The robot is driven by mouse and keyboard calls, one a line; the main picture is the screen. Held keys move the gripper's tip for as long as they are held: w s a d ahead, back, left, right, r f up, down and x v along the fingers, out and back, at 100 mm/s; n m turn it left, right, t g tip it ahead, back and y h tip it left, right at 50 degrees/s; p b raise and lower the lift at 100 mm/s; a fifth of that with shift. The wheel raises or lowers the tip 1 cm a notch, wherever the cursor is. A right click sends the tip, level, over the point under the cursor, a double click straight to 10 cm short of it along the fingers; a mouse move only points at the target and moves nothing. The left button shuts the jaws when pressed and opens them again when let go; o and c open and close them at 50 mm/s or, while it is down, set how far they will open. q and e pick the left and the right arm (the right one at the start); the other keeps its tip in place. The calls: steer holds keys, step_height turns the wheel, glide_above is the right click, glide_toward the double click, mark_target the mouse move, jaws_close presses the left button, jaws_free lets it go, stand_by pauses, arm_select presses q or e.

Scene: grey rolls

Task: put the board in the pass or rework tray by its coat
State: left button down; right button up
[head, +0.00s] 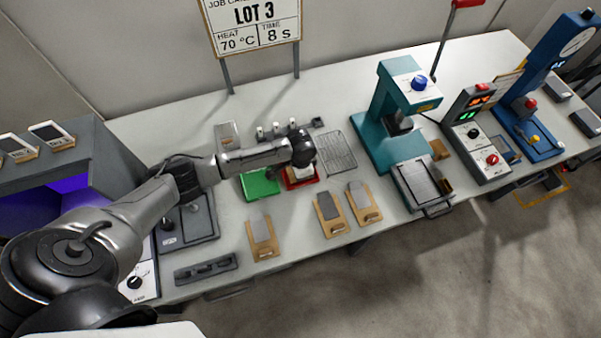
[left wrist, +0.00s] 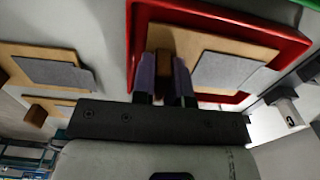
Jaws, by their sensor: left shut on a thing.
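The red tray (head: 287,183) lies on the bench just right of the green tray (head: 259,187). My left gripper (head: 303,166) is over the red tray and hides part of it. In the left wrist view, my left gripper (left wrist: 164,80) is shut on the brown grip block of a wooden board (left wrist: 190,42) with a grey patch (left wrist: 224,71). The board lies within the outline of the red tray (left wrist: 140,22); whether it touches the tray floor I cannot tell. My right gripper is in neither view.
Several other wooden boards with grey patches, such as one at the front (head: 262,233), lie on the bench. A box with purple light (head: 70,185) stands left, a teal press (head: 378,125) right. A wire rack (head: 338,152) lies behind. A LOT 3 card (head: 253,22) stands at the back.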

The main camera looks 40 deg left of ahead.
arm_select(q)
steer(key=shift+f, duration=0.3)
steer(key=c, duration=1.4)
jaws_free()
